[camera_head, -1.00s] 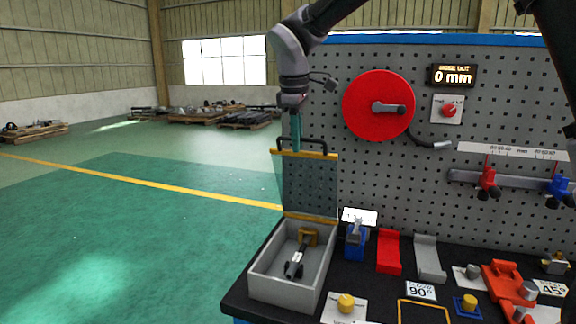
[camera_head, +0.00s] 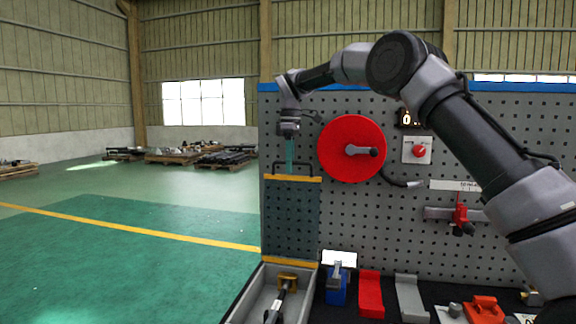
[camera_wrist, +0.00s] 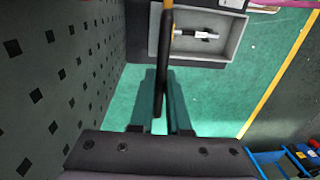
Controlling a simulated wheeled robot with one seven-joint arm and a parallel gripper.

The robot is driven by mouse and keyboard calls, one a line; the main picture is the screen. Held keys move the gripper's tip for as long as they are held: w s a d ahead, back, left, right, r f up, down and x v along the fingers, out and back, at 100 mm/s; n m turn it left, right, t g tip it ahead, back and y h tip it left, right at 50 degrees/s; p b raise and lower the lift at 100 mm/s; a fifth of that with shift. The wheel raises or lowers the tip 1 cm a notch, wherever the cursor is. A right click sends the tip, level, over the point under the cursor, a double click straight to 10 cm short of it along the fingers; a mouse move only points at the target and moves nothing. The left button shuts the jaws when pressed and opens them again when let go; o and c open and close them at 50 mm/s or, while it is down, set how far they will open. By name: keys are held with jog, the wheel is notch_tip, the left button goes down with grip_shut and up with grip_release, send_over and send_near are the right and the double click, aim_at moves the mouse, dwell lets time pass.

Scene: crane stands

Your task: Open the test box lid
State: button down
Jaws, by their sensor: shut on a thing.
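The grey test box (camera_head: 244,301) sits at the left end of the bench, open at the top. Its dark see-through lid (camera_head: 290,222) stands upright at the back of the box, with yellow strips along its top and bottom edges. A black handle (camera_head: 312,167) is on the lid's top edge. My gripper (camera_head: 289,163) has teal fingers pointing down, shut on this handle. In the wrist view the black bar runs between the fingers (camera_wrist: 160,92), and the box's inside (camera_wrist: 222,40) is uncovered. A black-and-grey tool (camera_head: 275,304) with a yellow block lies in the box.
A pegboard (camera_head: 350,220) rises behind the bench, bearing a red disc (camera_head: 337,132) right of my gripper. A blue stand (camera_head: 336,287), a red holder (camera_head: 370,293) and a grey holder (camera_head: 409,297) stand right of the box. Floor left of the bench is clear.

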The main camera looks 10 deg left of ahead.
dwell(0.3)
jog(key=c, duration=0.9)
grip_release()
jog(key=r, duration=1)
jog(key=shift+w+r, duration=0.35)
jog(key=shift+w, duration=0.05)
